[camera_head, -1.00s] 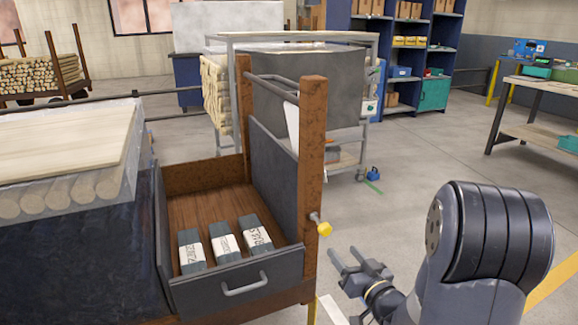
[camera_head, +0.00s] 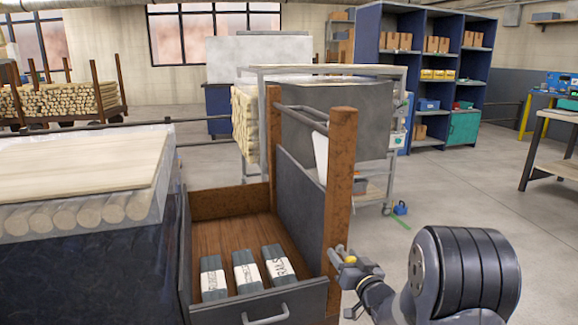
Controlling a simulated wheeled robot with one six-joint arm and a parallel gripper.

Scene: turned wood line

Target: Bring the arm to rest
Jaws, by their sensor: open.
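My gripper (camera_head: 341,256) is at the lower right of the view, on the end of my arm. Its fingers are apart and I see nothing held between them. It shows close in front of the brown post at the right side of the drawer unit. A yellow knob (camera_head: 350,260) shows at the fingers and partly overlaps them in the picture. I cannot tell whether they touch. The large dark joint of my arm stands to the right of the gripper.
An open drawer (camera_head: 228,236) holds several dark blocks with white labels (camera_head: 247,270). A stack of wrapped logs (camera_head: 85,213) stands at the left. A grey cart (camera_head: 385,170) stands behind the post. Bare floor (camera_head: 465,185) lies at the right.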

